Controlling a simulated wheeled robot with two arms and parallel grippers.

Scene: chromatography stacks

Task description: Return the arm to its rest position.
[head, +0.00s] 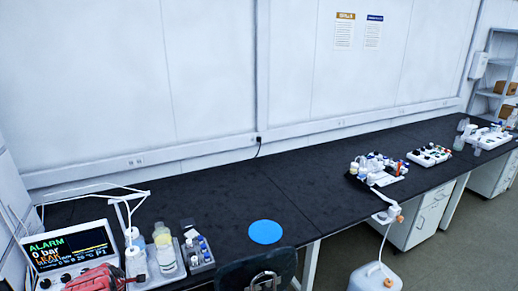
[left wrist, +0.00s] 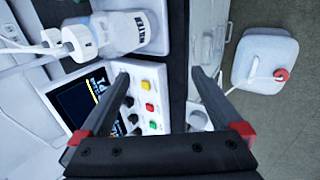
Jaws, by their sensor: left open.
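My left gripper (left wrist: 160,76) shows in the left wrist view, its two dark fingers with red bases spread apart. An instrument panel with a screen (left wrist: 82,103) and coloured buttons lies behind the left finger. My right gripper is in neither view.
The instrument (head: 62,250) reads ALARM and LEAK, with a red object (head: 95,279) before it. Bottles (head: 163,238) and a vial rack (head: 198,254) stand beside it. A blue disc (head: 265,232) lies on the bench. A white canister (head: 374,277) is on the floor. The bench middle is clear.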

